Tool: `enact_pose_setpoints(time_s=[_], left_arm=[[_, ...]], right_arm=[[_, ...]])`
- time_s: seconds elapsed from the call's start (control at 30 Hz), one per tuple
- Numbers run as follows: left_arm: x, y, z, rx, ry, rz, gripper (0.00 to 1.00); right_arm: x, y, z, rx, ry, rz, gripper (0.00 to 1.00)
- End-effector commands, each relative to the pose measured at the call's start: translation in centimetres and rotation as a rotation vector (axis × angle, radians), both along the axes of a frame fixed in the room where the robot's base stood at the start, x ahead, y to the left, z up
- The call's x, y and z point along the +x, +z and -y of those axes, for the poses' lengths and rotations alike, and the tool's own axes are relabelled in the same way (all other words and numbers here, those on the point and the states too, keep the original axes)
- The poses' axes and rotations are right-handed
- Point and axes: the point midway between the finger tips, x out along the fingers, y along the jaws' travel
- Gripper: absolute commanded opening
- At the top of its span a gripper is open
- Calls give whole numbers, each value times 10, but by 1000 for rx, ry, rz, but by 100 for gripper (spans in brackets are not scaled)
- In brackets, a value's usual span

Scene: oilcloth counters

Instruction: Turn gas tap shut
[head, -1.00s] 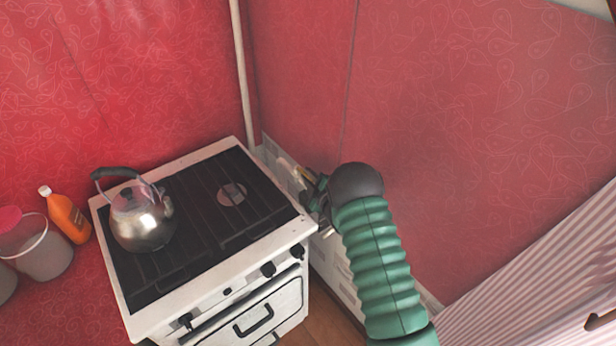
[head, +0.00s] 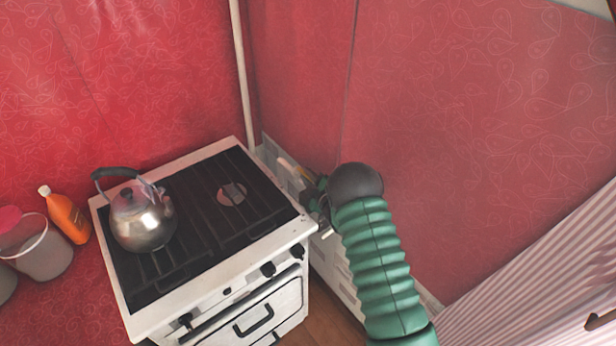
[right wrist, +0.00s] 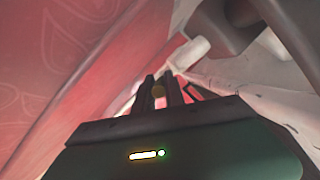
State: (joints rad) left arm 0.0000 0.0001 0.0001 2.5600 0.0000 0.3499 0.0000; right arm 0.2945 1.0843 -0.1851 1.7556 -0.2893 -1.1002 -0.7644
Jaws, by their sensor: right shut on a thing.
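My right gripper (head: 312,190) reaches down into the gap between the stove and the right wall, and my arm partly hides it. In the right wrist view its two fingers (right wrist: 158,92) are close together on a small dull-yellow piece (right wrist: 158,90), which looks like the gas tap's handle. The rest of the tap is hidden by the fingers, and I cannot tell which way the handle is turned. My left gripper is out of view.
The white stove (head: 221,292) with a black top stands left of my gripper. A steel kettle (head: 143,225) sits on it. An orange bottle (head: 67,217) and a bucket (head: 42,256) are farther left. The red wall (head: 450,130) is close on the right. A pale pipe (head: 241,75) runs up the corner.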

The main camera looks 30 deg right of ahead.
Motion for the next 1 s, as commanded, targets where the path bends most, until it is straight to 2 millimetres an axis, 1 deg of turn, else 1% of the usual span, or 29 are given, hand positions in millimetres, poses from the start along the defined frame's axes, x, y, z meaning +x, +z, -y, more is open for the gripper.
enact_pose_setpoints(time_s=[0.03,0.2,0.53,0.57,0.7,1.0], left_arm=[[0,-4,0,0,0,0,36],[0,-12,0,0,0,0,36],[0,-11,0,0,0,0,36],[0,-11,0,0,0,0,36],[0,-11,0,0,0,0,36],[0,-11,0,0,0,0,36]], right_arm=[[0,-4,-3,3,-13,-5,0],[0,-4,-9,3,-99,-4,0],[-1,-4,-9,3,-123,-8,0],[-1,-4,-9,3,-123,-8,17],[-1,-3,-9,3,-124,-6,36],[-1,-1,-8,1,-125,-3,36]])
